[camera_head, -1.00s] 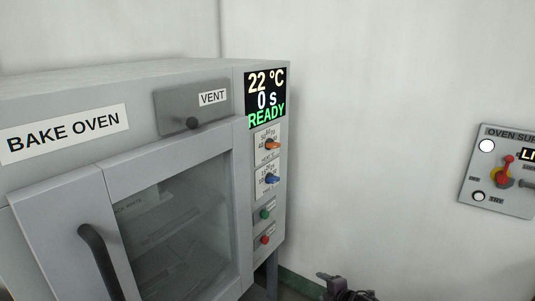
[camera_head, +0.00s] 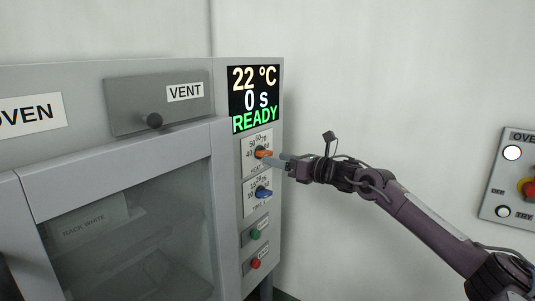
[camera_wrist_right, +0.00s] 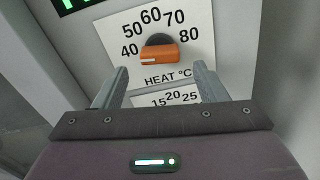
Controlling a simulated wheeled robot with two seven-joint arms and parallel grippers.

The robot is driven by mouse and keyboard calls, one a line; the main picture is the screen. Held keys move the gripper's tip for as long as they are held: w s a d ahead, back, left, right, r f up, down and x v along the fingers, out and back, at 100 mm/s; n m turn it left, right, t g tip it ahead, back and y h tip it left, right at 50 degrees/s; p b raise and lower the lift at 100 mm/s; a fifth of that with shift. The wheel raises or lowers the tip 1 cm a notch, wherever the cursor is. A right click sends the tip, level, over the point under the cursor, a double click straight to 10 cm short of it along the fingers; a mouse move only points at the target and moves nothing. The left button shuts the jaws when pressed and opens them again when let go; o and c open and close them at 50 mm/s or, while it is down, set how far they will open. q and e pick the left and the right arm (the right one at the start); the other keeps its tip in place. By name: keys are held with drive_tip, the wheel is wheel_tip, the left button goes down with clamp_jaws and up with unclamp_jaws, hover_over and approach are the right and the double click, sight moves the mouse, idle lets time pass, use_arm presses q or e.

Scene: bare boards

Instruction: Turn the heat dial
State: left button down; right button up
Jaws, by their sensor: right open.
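The heat dial (camera_head: 263,153) is an orange knob on the oven's front panel. In the right wrist view the orange knob (camera_wrist_right: 160,54) lies between and just beyond the fingertips, its white mark toward the left, near 40, on a scale of 40 to 80 labelled HEAT °C. My right gripper (camera_head: 275,160) reaches in from the right at the panel. In the right wrist view its fingers (camera_wrist_right: 160,75) are open, one on each side below the knob, with nothing between them. Contact with the dial is not seen. My left gripper is not in view.
A blue time dial (camera_head: 264,193) sits just below, then a green button (camera_head: 255,234) and a red button (camera_head: 255,264). The display (camera_head: 255,98) reads 22 °C, 0 s, READY. A supply panel (camera_head: 508,205) hangs on the right wall.

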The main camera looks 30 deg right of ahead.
sight(264, 153)
drive_tip(key=shift+p+x, duration=0.6)
drive_tip(key=shift+x, duration=1.6)
drive_tip(key=shift+c, duration=0.2)
drive_tip(key=c, duration=0.9)
